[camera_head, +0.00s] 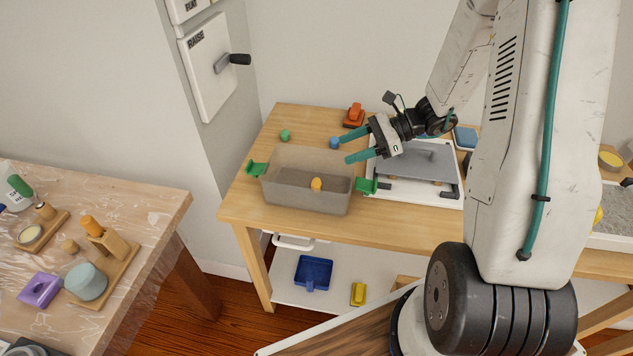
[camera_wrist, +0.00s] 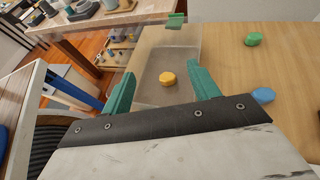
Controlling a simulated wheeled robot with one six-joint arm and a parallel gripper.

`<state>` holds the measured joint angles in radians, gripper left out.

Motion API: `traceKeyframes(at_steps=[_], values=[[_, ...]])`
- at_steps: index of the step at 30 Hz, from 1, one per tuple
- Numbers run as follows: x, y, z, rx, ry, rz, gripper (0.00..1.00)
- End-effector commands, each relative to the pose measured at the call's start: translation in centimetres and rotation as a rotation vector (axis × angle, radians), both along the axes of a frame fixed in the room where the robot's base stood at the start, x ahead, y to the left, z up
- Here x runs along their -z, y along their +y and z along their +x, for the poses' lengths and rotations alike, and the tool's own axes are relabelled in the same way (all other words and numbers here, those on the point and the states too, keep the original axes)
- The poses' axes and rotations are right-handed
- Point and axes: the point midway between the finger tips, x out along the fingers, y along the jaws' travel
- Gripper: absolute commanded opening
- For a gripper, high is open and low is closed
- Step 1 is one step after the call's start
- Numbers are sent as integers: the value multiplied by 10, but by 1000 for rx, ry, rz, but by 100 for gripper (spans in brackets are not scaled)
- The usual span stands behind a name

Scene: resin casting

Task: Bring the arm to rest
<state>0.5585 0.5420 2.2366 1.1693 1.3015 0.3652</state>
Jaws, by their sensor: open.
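My gripper (camera_head: 352,148) is open and empty, with its two teal fingers spread above the back right of the translucent bin on the wooden table. In the wrist view my gripper (camera_wrist: 160,86) shows both fingers apart, with the bin (camera_wrist: 190,52) beyond them. The bin (camera_head: 290,195) has green handles at its ends and holds an orange-yellow piece (camera_head: 316,184). That piece also shows between the fingers in the wrist view (camera_wrist: 167,79), apart from them. My arm reaches down from the upper right.
A green piece (camera_head: 285,135), a blue piece (camera_head: 334,142) and a red-orange object (camera_head: 354,116) stand behind the bin. A white framed grey panel (camera_head: 425,165) lies right of it. A second table (camera_head: 150,205) with tools stands at left. A blue dustpan (camera_head: 314,272) lies on the lower shelf.

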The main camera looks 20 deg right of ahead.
Motion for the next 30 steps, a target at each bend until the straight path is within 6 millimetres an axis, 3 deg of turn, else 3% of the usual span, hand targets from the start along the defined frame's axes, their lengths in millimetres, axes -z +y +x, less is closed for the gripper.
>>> traceKeyframes(at_steps=[11,14,17,30], values=[[0,0,0,-2,-5,-2,60],[4,1,-8,-49,-25,-24,60],[8,6,-33,-156,-40,-63,60],[-67,32,-131,-803,-309,-416,60]])
